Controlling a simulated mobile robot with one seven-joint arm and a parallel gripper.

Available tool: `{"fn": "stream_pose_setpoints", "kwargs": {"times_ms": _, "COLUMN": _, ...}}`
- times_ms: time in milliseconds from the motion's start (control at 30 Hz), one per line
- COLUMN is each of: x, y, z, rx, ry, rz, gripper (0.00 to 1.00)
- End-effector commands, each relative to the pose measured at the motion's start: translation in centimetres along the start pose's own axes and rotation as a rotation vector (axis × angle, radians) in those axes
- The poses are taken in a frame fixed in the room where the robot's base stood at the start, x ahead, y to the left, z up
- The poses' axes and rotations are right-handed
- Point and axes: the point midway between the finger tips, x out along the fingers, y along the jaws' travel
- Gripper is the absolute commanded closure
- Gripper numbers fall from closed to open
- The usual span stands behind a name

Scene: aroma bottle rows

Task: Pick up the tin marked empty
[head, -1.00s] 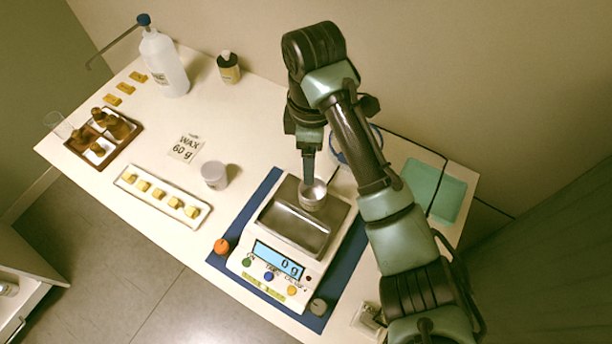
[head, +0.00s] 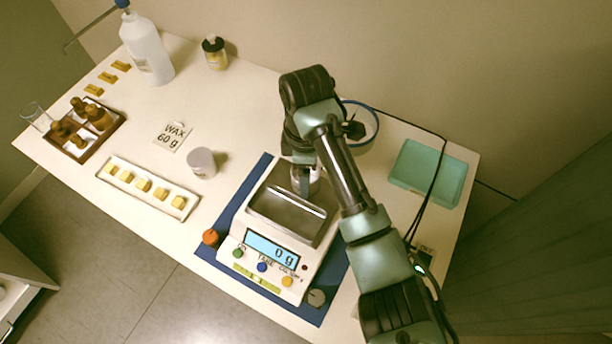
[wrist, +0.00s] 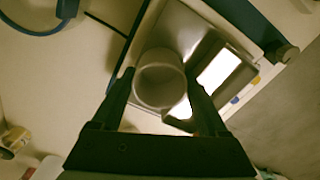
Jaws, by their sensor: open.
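A small pale metal tin (head: 315,184) stands on the steel pan of the white scale (head: 270,247), towards its back. My gripper (head: 304,174) is down at the tin and partly hides it. In the wrist view the tin's round open mouth (wrist: 160,78) lies between my two fingers, one on each side. My gripper is open, and I cannot tell whether either finger touches the tin. No "empty" marking is readable on it. The scale display reads 0 g.
A whitish cup (head: 201,163) stands left of the scale, near a "WAX 60 g" card (head: 173,136). A white tray (head: 146,187) holds several yellow cubes. A teal tray (head: 430,172) lies to the right. A blue-rimmed round container (head: 361,124) is behind my arm.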

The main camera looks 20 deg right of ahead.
Motion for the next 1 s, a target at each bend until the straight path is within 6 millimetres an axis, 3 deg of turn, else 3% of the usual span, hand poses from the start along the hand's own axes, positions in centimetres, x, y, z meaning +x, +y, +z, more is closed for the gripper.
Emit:
{"fn": "stream_pose_setpoints", "kwargs": {"times_ms": 200, "x": 0.1, "y": 0.0, "z": 0.0, "rx": 0.000, "ry": 0.000, "rz": 0.000, "gripper": 0.25}}
{"fn": "stream_pose_setpoints", "kwargs": {"times_ms": 533, "x": 0.0, "y": 0.0, "z": 0.0, "rx": 0.000, "ry": 0.000, "rz": 0.000, "gripper": 0.84}}
{"fn": "stream_pose_setpoints", "kwargs": {"times_ms": 833, "x": -0.5, "y": 0.0, "z": 0.0, "rx": 0.000, "ry": 0.000, "rz": 0.001, "gripper": 0.85}}
{"fn": "stream_pose_setpoints", "kwargs": {"times_ms": 1000, "x": -3.3, "y": 0.1, "z": 0.0, "rx": -0.001, "ry": 0.001, "rz": 0.004, "gripper": 0.85}}
